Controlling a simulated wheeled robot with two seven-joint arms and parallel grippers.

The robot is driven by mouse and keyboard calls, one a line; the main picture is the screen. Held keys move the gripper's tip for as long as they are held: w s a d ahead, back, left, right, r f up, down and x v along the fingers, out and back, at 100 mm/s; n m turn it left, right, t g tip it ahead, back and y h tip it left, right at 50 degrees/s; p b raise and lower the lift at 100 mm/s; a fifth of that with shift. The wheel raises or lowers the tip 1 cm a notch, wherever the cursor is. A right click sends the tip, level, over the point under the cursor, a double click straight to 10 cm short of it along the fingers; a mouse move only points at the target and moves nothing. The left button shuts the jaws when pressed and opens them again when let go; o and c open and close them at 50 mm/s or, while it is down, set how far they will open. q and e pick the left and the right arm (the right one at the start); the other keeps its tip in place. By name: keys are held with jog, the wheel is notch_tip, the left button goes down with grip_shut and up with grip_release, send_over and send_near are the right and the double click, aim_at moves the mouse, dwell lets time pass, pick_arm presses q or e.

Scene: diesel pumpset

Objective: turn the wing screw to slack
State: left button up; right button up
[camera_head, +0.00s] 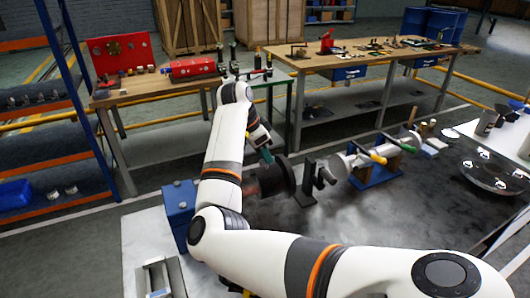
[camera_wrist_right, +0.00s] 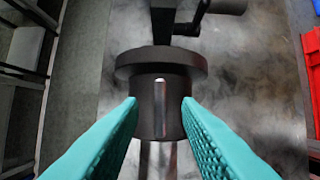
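My right gripper (camera_head: 266,155) has teal fingers and hangs over the dark bench beside a dark round part (camera_head: 284,175). In the right wrist view the two fingers of my right gripper (camera_wrist_right: 160,112) stand wide apart. A dark grey cylinder with a wider flange (camera_wrist_right: 161,66) lies ahead, between the fingertips; a pale upright streak shows on it. I cannot tell whether the fingers touch it. No wing screw can be made out for certain in either view. My left gripper is not in view.
Black upright brackets (camera_head: 308,182) and a pale cylinder on a blue stand (camera_head: 376,172) are right of the gripper. A blue box (camera_head: 180,212) is to its left. A round plate (camera_head: 493,172) lies far right. Wooden workbenches (camera_head: 345,62) stand behind.

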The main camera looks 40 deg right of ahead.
jog(key=shift+s+d+f, duration=0.1)
jog(key=shift+d+f, duration=0.15)
jog(key=shift+f, duration=0.45)
grip_shut()
